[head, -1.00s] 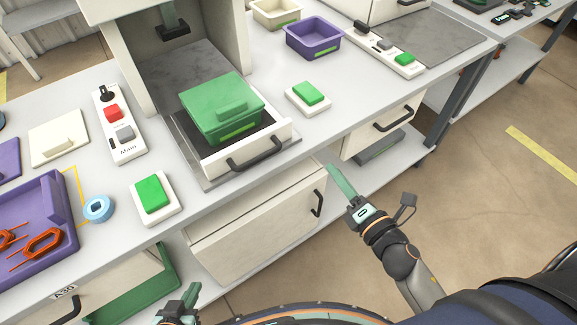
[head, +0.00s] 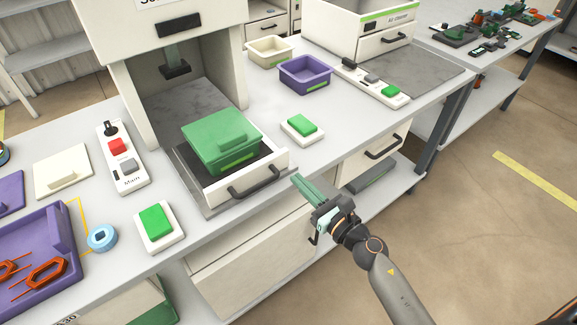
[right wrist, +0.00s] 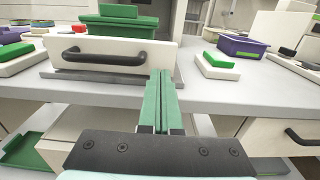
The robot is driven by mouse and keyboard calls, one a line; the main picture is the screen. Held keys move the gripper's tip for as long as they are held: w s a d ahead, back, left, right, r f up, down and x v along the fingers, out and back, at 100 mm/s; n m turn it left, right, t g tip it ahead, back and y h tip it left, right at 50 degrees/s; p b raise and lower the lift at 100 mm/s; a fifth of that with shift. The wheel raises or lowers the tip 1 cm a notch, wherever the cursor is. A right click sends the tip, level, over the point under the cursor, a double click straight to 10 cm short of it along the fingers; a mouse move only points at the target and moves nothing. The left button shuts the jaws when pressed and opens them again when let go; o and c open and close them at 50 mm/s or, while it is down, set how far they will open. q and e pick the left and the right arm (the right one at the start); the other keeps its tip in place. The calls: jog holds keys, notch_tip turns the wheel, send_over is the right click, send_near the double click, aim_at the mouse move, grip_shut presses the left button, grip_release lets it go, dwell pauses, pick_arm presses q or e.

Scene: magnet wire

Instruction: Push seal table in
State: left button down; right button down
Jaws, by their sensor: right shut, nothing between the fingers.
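The seal table (head: 264,181) is a pale sliding drawer with a black handle (head: 255,181), pulled out in front of the sealing machine. A green lidded box (head: 221,140) sits on it. In the right wrist view the drawer front (right wrist: 110,54) and its black handle (right wrist: 104,57) are straight ahead, slightly left. My right gripper (head: 298,183) is shut and empty, just right of the drawer front and apart from it in the head view. It also shows in the right wrist view (right wrist: 159,78), pointing at the drawer's right end. My left gripper is not in view.
Green push buttons stand on either side of the drawer, one left (head: 156,225) and one right (head: 301,127). A switch panel (head: 122,158) is at left. A purple bin (head: 304,74) stands behind at right. A cabinet (head: 250,255) is below the table edge.

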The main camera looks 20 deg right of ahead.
aim_at(281, 163)
jog(key=x, duration=0.5)
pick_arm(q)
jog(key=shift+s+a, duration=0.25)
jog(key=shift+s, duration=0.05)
